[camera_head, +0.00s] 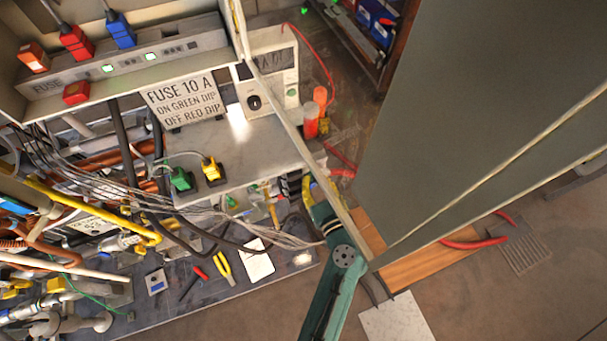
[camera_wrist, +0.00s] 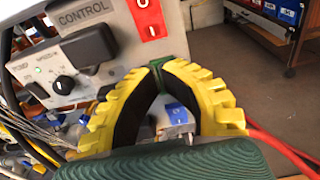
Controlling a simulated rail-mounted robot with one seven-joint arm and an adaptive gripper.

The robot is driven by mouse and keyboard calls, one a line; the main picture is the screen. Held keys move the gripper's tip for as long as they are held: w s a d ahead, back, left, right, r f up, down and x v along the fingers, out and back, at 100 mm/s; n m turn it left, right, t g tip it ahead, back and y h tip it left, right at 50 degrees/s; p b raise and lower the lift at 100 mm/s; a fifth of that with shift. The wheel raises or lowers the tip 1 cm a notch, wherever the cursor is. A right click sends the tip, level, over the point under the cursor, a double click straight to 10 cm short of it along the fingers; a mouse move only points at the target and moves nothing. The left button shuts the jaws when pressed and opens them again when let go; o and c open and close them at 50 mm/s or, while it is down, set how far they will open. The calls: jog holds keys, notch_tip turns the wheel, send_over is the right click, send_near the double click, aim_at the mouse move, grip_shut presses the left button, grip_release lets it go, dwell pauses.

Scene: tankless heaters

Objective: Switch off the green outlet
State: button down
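The fuse strip (camera_head: 130,70) at upper left in the head view has two green-lit switches, one at the left (camera_head: 107,68) and one at the right (camera_head: 151,56). A green plug (camera_head: 180,180) sits on the shelf below, beside a yellow plug (camera_head: 212,170). I cannot tell which part is the green outlet. My gripper (camera_wrist: 157,75) has yellow fingers with black pads, their tips together with no object clearly held. It is in front of the control box (camera_wrist: 90,40), below a red 0/I switch (camera_wrist: 150,17). In the head view, the cabinet door edge partly hides it.
A sign (camera_head: 184,100) reads "FUSE 10 A, ON GREEN DIP, OFF RED DIP". Red and blue plugs (camera_head: 121,32) stand on the strip. The large grey door (camera_head: 460,110) stands open at the right. Loose cables and pipes crowd the lower left. Open floor lies at lower right.

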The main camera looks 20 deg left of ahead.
jog(key=p+v, duration=0.4)
jog(key=v, duration=1)
jog(key=shift+r, duration=0.1)
